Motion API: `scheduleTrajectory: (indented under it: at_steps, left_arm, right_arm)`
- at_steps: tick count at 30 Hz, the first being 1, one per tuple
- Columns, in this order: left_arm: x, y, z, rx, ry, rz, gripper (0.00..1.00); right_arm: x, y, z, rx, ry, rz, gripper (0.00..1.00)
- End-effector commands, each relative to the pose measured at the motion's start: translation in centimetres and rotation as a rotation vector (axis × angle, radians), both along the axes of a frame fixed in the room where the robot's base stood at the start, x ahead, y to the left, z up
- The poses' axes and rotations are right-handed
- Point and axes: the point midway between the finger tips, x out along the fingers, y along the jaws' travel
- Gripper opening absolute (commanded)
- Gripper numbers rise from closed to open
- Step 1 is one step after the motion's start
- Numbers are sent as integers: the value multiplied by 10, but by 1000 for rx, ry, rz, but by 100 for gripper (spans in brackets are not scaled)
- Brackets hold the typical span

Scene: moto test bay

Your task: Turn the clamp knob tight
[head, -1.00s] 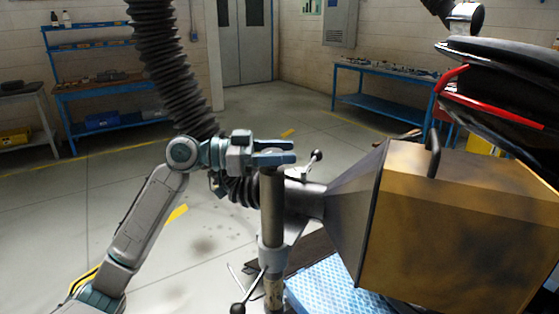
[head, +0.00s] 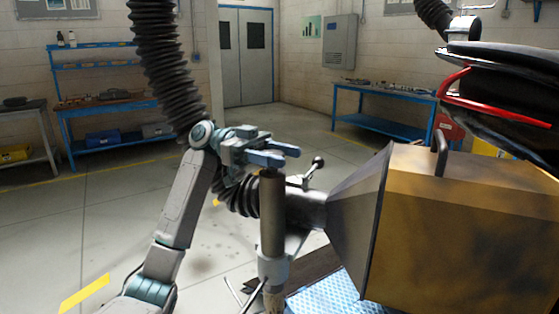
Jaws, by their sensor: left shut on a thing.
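My left gripper (head: 285,156) is at the top of the upright grey post (head: 272,215). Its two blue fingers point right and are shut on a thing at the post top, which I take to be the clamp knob. The fingers hide that knob almost wholly. A lever with a dark ball end (head: 318,162) stands just right of the post, behind the fingers and apart from them. A collar (head: 272,268) sits low on the post, with a thin bar (head: 254,296) slanting down left from it. My right gripper is not in view.
A yellow hood with a dark funnel (head: 355,225) fills the right, close to the post. A black corrugated hose (head: 165,65) hangs behind my left arm. Benches stand far back; the floor at left is clear.

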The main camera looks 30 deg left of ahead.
Motion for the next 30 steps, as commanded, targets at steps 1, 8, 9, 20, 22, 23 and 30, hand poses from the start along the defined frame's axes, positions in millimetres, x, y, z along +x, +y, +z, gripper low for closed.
scheduleTrajectory:
  at_steps: [1, 8, 9, 20, 22, 23, 30]
  left_arm:
    - [-1, -1, -3, 1, 2, -34, 22]
    - [-3, -1, -3, 4, 2, -127, 22]
    - [-3, 0, -3, 4, 2, -136, 22]
    - [-4, 0, -4, 7, 3, -167, 22]
    - [-4, 0, -4, 8, 3, -167, 22]
    - [-4, 0, -4, 8, 4, -167, 22]
    - [-4, 0, -4, 7, 3, -165, 67]
  right_arm:
    - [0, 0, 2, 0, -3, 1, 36]
    - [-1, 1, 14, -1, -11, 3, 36]
    - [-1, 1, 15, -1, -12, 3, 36]
    - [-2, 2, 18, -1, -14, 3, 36]
    - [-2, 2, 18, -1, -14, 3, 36]
    - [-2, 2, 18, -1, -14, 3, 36]
    - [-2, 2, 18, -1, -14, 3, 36]
